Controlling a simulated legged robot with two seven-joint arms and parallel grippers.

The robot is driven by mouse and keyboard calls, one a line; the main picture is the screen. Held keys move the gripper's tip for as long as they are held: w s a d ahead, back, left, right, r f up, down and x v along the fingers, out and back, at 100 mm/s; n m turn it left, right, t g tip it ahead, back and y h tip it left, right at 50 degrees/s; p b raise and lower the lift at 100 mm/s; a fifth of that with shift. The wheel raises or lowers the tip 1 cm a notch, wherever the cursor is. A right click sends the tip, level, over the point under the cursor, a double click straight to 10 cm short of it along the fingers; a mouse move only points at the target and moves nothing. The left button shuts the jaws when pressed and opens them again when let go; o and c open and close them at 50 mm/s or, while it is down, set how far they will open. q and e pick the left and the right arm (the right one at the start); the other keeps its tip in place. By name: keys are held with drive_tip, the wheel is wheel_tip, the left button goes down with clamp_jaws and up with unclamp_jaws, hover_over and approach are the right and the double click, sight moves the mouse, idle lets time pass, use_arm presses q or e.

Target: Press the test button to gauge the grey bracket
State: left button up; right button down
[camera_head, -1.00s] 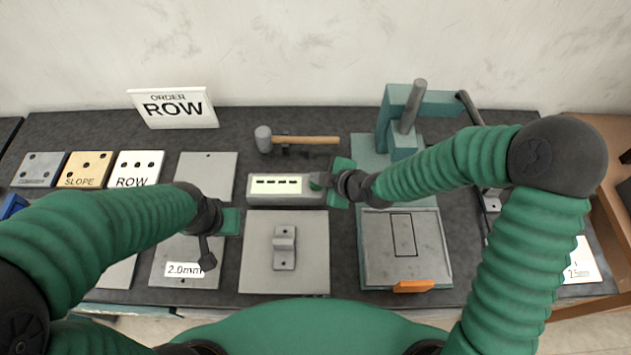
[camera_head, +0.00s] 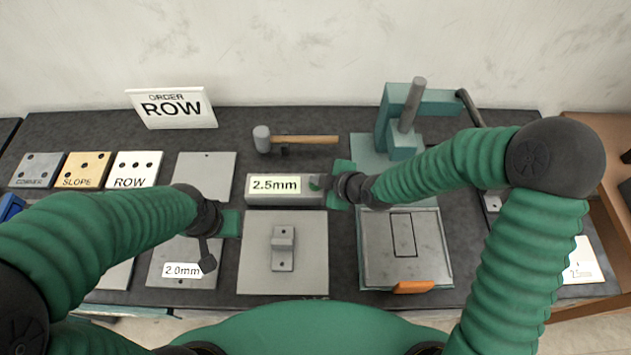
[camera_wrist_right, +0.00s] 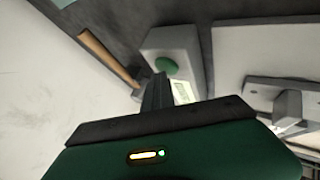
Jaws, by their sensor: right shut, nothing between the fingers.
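The grey bracket (camera_head: 283,248) stands on a flat grey plate (camera_head: 258,281) in front of the gauge box (camera_head: 257,202). It also shows at the right of the right wrist view (camera_wrist_right: 288,112). The gauge display (camera_head: 262,185) reads 2.5mm. The round green test button (camera_wrist_right: 166,66) is on top of the box, right of the display. My right gripper (camera_head: 322,183) is shut and empty, its fingertips at the button; I cannot tell whether they touch. My left gripper (camera_head: 208,258) is over the 2.0mm plate, its jaw state unclear.
A hammer (camera_head: 305,140) lies behind the gauge box. A teal press (camera_head: 403,145) stands at the back right, with a lidded grey fixture (camera_head: 380,265) in front of it. Three marked plates, including ROW (camera_head: 132,170), lie left, below the ORDER ROW sign (camera_head: 172,108).

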drive_tip(key=shift+d+r+p, duration=0.1)
drive_tip(key=shift+r+p, duration=0.75)
drive_tip(key=shift+r, duration=0.05)
wheel_tip(320, 180, up, 5)
drive_tip(key=p, duration=0.4)
idle(0.4)
drive_tip(key=shift+d, duration=0.1)
